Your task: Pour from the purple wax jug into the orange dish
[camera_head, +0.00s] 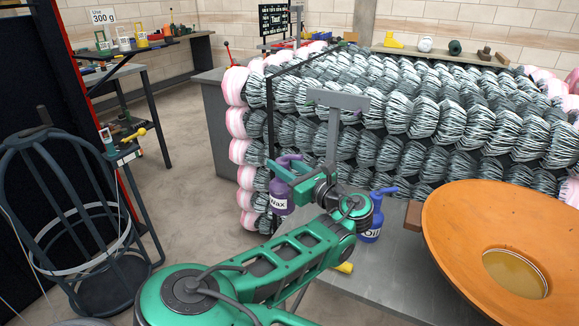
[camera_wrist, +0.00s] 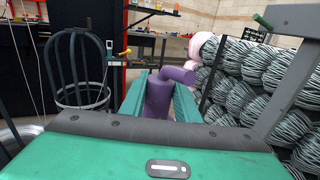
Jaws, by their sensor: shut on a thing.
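The purple wax jug (camera_head: 279,196), labelled "Wax", is upright in the head view, held at the end of my green arm. My gripper (camera_wrist: 160,98) is shut on the jug, which shows between its two green fingers in the wrist view (camera_wrist: 158,100). The jug's spout points to the right in the wrist view. The large orange dish (camera_head: 455,215) is at the right of the head view, with a round yellowish pool or inset in its middle. My gripper is well to the left of the dish, apart from it. The dish is not in the wrist view.
A blue oil jug (camera_head: 373,222) stands on the grey table (camera_head: 385,275), between my arm and the dish. Stacked wire coils (camera_head: 440,115) fill the back. A grey post with a crossbar (camera_head: 335,115) rises beside my gripper. A dark round cage (camera_head: 75,220) stands at left.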

